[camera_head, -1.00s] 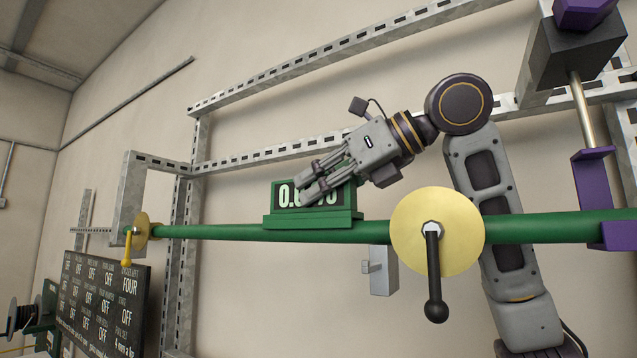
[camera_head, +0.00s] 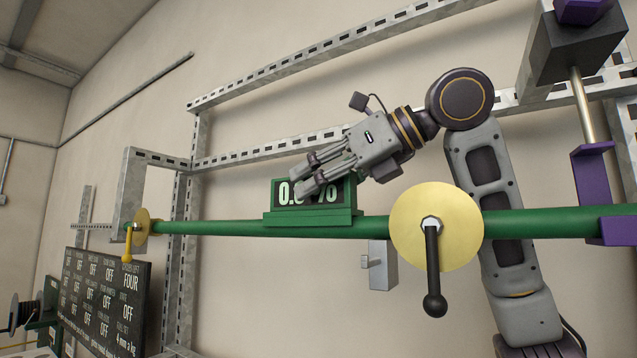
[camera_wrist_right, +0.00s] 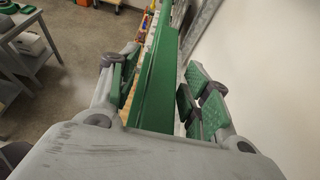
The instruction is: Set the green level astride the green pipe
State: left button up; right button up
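The green level (camera_head: 310,217) sits astride the green pipe (camera_head: 205,229) with its base along the top, between the two yellow discs. Its dark display faces me and is partly hidden by a finger. My right gripper (camera_head: 303,180) comes from the upper right, its fingers at the level's upper part. In the right wrist view the level (camera_wrist_right: 160,85) lies between the green finger pads, which are spread with narrow gaps to it, so the right gripper is open. My left gripper is not in view.
A yellow disc with a black handle (camera_head: 433,270) stands on the pipe right of the level; a smaller yellow disc (camera_head: 141,231) is at the left end. A purple bracket (camera_head: 592,175) is at the right. A dark status board (camera_head: 105,300) stands lower left.

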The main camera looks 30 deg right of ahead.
jog(key=shift+r, duration=0.15)
jog(key=shift+r, duration=4.8)
jog(key=shift+w, duration=0.15)
